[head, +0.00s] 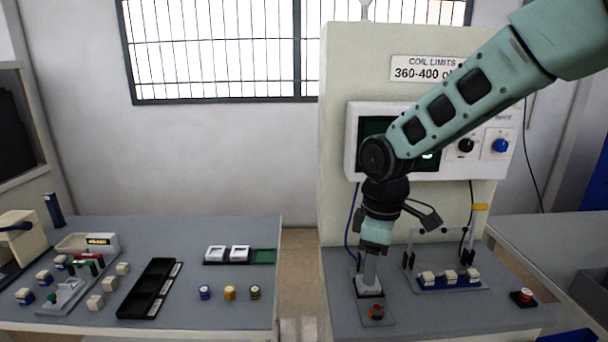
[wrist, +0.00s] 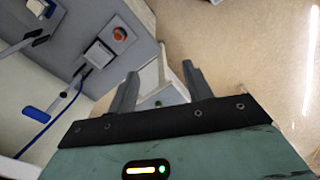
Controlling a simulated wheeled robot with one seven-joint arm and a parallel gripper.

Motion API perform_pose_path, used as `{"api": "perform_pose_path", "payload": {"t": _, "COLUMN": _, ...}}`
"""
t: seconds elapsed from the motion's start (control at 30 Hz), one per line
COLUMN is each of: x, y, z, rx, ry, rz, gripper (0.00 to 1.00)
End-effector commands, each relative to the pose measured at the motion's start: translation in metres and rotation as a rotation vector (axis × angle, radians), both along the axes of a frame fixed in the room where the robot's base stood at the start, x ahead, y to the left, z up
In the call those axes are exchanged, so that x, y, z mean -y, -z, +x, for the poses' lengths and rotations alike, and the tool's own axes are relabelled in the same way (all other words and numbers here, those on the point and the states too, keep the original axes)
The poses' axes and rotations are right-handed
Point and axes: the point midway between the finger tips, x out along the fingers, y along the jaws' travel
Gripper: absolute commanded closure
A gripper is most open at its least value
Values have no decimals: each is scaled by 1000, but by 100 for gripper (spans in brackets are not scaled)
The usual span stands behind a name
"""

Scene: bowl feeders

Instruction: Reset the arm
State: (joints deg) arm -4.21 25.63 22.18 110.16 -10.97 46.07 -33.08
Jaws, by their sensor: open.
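My arm reaches in from the upper right of the head view, bends at a dark elbow joint and points down in front of the cream test cabinet (head: 338,150). My gripper (head: 370,268) is low over the right bench, in line with a white block (head: 368,287) there. In the wrist view my gripper (wrist: 160,84) has its two dark fingers apart. No held part shows between them; a pale surface with a small green dot (wrist: 158,104) shows beyond, and I cannot tell what it is. The white block (wrist: 98,55) stands off to the left there, clear of the fingers.
An orange-red button (head: 376,312) is on the bench before the block. The left bench (head: 190,290) holds a black tray (head: 150,288), several small parts and three coloured coils. A floor gap separates the benches.

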Motion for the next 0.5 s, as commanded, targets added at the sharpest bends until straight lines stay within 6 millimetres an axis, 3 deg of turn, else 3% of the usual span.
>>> {"api": "perform_pose_path", "payload": {"t": 0.03, "x": -12, "y": -11, "z": -35, "rx": 0, "ry": 33, "rz": 0, "gripper": 50}}
{"api": "perform_pose_path", "payload": {"t": 0.1, "x": -22, "y": -20, "z": -78, "rx": -3, "ry": 102, "rz": 6, "gripper": 50}}
{"api": "perform_pose_path", "payload": {"t": 0.3, "x": -24, "y": -28, "z": -189, "rx": -9, "ry": 302, "rz": 17, "gripper": 50}}
{"api": "perform_pose_path", "payload": {"t": 0.4, "x": -16, "y": -26, "z": -224, "rx": -9, "ry": 383, "rz": 21, "gripper": 50}}
{"api": "perform_pose_path", "payload": {"t": 0.5, "x": -10, "y": -24, "z": -246, "rx": -11, "ry": 436, "rz": 23, "gripper": 50}}
